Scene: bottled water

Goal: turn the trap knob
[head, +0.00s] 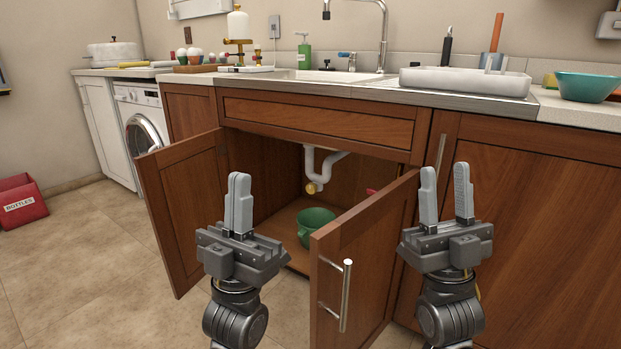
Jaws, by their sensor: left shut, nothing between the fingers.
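The trap knob (310,188) is a small brass-yellow knob at the bottom of the white drain trap (322,165), inside the open cabinet under the sink. A green bowl (316,227) stands on the cabinet floor below the trap. My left gripper (239,203) is shut and empty, in front of the cabinet opening, left of the knob and lower in the picture. My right gripper (446,192) is open and empty, right of the open right door and apart from the knob.
The left cabinet door (186,211) and right cabinet door (365,262) both stand open, with the right door's handle (346,295) facing me. A small red thing (371,191) shows partly behind the right door. A red bin (22,201) stands on the floor at far left.

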